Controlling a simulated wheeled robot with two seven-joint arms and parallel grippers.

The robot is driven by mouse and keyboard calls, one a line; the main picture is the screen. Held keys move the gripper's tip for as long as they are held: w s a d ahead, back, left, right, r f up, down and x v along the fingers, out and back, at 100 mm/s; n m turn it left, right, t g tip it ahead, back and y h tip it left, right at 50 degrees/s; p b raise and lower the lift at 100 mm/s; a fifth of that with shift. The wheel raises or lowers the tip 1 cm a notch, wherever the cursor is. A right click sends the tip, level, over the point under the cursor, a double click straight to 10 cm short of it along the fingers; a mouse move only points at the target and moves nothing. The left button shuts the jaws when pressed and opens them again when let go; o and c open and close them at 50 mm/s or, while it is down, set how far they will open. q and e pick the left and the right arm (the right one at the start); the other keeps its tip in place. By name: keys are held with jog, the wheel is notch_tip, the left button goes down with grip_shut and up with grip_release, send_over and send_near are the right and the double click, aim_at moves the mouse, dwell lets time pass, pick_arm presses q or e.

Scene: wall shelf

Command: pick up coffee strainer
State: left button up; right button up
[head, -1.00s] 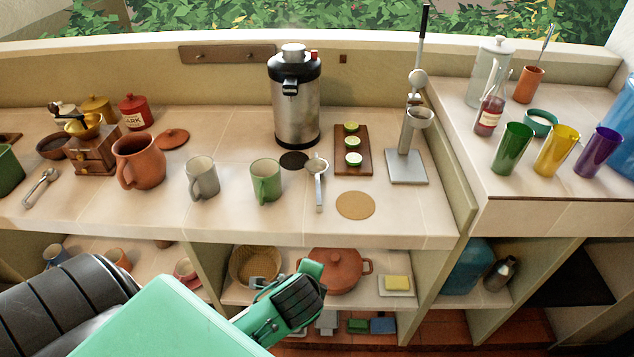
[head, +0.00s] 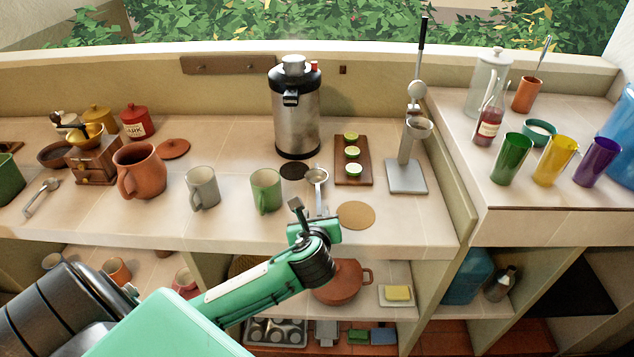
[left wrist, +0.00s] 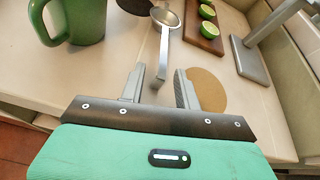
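The coffee strainer (head: 317,177) is a small metal bowl with a long flat handle. It lies on the tiled counter with its bowl away from me and its handle pointing towards the front edge. It also shows in the left wrist view (left wrist: 164,38). My left gripper (head: 311,214) is at the counter's front, by the handle's near end. In the left wrist view my left gripper (left wrist: 160,78) is open, with the handle's end showing between its two fingers. I cannot tell whether either finger touches it. My right gripper is not in view.
A green mug (head: 266,192) stands left of the strainer, with a dark round mat (head: 294,171) behind. A tan round mat (head: 357,215) lies to the right. A board with lime halves (head: 367,173) and a metal press stand (head: 407,178) are farther right. A steel dispenser (head: 297,120) stands behind.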

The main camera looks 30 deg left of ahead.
aim_at(319, 203)
pick_arm(q)
jog(key=shift+p+x, duration=0.45)
jog(key=shift+x, duration=3)
jog(key=shift+w+d, duration=0.1)
jog(key=shift+d, duration=0.1)
jog(key=shift+c, duration=0.4)
grip_shut()
